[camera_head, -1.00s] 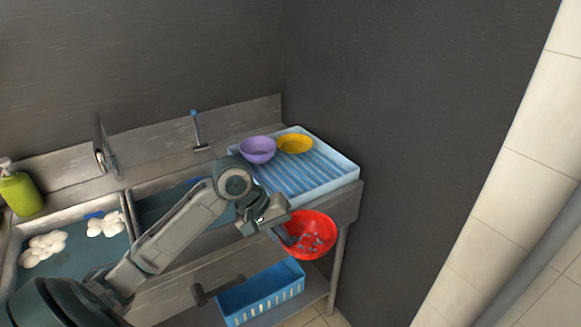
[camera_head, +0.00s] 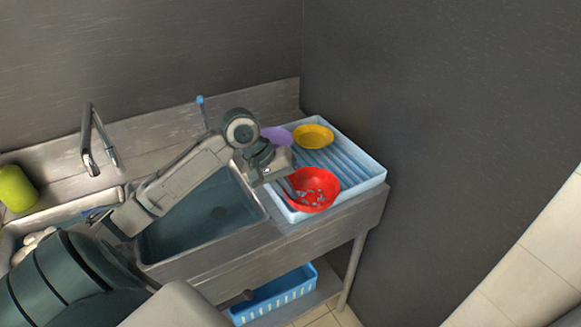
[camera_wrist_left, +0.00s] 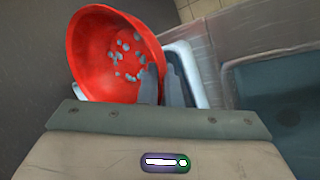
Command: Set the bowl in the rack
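The red bowl (camera_head: 322,178), with grey-blue flecks inside, is in my left gripper (camera_head: 287,186). The gripper is shut on the bowl's rim. In the left wrist view the bowl (camera_wrist_left: 95,50) is tilted, with the fingers (camera_wrist_left: 165,85) at its right rim. The rack (camera_head: 358,170) is a light blue ridged tray on the counter right of the sink. The bowl is over the rack's front part; I cannot tell whether it touches it. A purple bowl (camera_head: 275,135) and a yellow bowl (camera_head: 313,136) sit at the rack's back. The wrist partly hides the purple bowl. My right gripper is not in view.
A sink basin (camera_head: 205,215) with dark water lies left of the rack, with a faucet (camera_head: 88,140) behind. A green bottle (camera_head: 16,188) stands far left. Dark walls close off the back and right. A blue basket (camera_head: 280,295) sits on the lower shelf. The rack's right side is clear.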

